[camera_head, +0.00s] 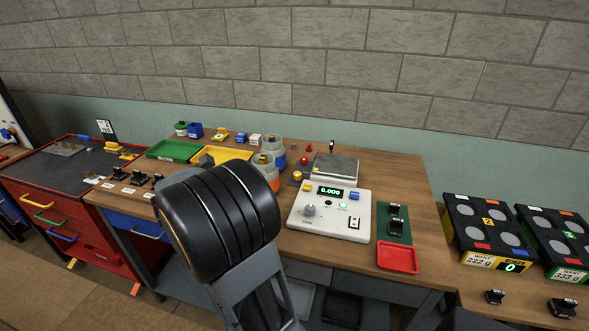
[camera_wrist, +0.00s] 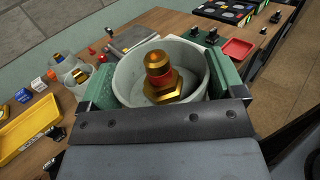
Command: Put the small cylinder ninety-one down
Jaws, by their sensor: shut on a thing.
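In the wrist view, my gripper (camera_wrist: 160,82) is shut on a pale grey round cup (camera_wrist: 126,84), with a green finger on each side. A brass hex fitting with a red-orange band stands inside the cup. No number is readable on it. The cup appears to be held above the wooden table. In the head view, my dark arm hides the gripper and the held cup. The scale (camera_head: 312,212) reads 0.000, and its metal pan (camera_head: 336,167) looks empty.
Two similar cups (camera_head: 264,164) with coloured bands stand left of the scale. A yellow tray (camera_head: 208,161) and a green tray (camera_head: 174,151) lie further left. A red tray (camera_head: 398,257) and black weights (camera_head: 395,225) are right of the scale. Bare wood (camera_head: 390,175) shows at back right.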

